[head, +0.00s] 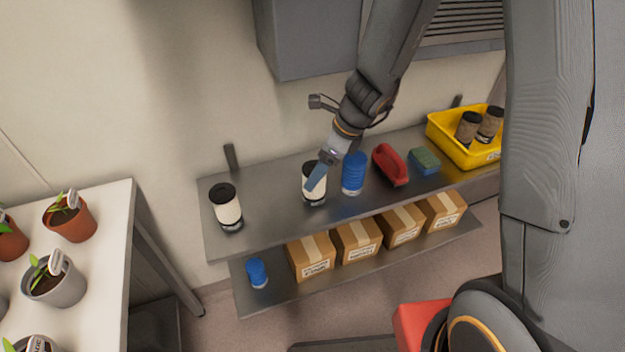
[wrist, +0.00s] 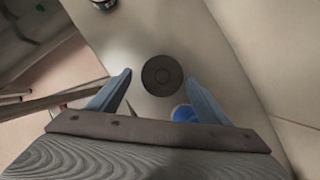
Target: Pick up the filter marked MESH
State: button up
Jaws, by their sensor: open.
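A white cylindrical filter with a black top (head: 309,195) stands upright on the upper shelf, partly hidden by my gripper (head: 317,180). In the wrist view its round black top (wrist: 162,76) lies between my two blue fingers, which are open with a gap on each side. I cannot tell how far down the fingers reach. A similar white filter with a black top (head: 226,208) stands further left on the same shelf. Two brown speckled cylinders with dark tops (head: 468,130) are in the yellow bin (head: 446,141). I cannot read MESH on any of them.
A blue ribbed cylinder (head: 353,174) stands close right of the filter at my gripper. A red scoop-like item (head: 390,165) and a green sponge (head: 425,161) follow. Several cardboard boxes (head: 312,257) and a blue item (head: 257,273) are on the lower shelf (head: 282,296). Potted plants stand left.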

jog(key=shift+f+m, duration=0.3)
jog(key=shift+f, duration=0.05)
jog(key=x, duration=0.7)
jog(key=shift+w+f+b, duration=0.15)
jog(key=shift+b, duration=0.25)
jog(key=c, duration=1.2)
jog(key=shift+c, duration=0.2)
